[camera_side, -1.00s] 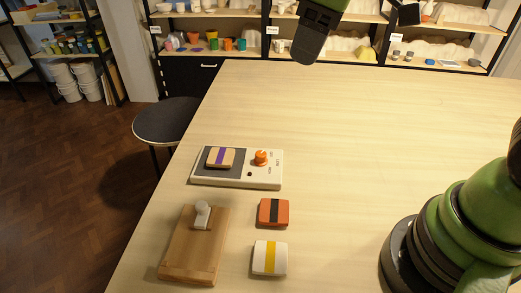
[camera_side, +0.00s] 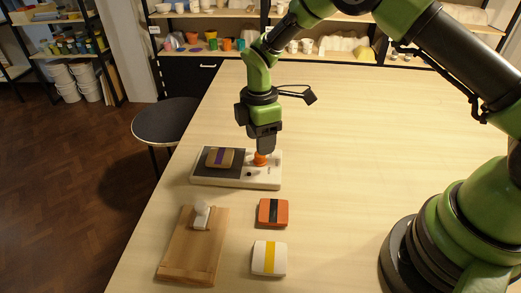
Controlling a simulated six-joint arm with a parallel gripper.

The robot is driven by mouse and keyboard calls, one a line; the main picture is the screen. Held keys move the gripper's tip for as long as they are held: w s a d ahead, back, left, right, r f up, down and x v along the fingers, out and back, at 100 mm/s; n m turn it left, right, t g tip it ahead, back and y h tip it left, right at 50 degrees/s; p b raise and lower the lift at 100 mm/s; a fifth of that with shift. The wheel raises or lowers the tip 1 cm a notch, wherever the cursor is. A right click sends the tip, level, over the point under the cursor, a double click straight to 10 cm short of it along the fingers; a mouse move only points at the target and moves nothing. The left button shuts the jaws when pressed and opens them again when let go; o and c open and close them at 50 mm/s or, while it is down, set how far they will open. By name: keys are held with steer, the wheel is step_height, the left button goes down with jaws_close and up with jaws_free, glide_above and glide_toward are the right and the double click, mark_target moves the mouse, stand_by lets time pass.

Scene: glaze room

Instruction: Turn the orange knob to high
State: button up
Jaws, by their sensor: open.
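The orange knob (camera_side: 260,160) sits on the right part of a white control box (camera_side: 235,184). My gripper (camera_side: 264,150) points down right over the knob and hides its top. The jaws are open; I cannot tell whether the fingers stand around the knob or touch it. The knob's pointer and some of the markings beside it are hidden or too small to read. A wooden block with a purple stripe (camera_side: 220,158) lies on the dark pad (camera_side: 206,173) on the left part of the box.
A wooden board with a white knobbed piece (camera_side: 190,255) lies in front of the box. An orange block with a black stripe (camera_side: 265,212) and a white block with a yellow stripe (camera_side: 260,258) lie to its right.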

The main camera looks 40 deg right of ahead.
mark_target(260, 158)
steer(key=shift+f, duration=2)
steer(key=c, duration=0.9)
steer(key=shift+s, duration=0.1)
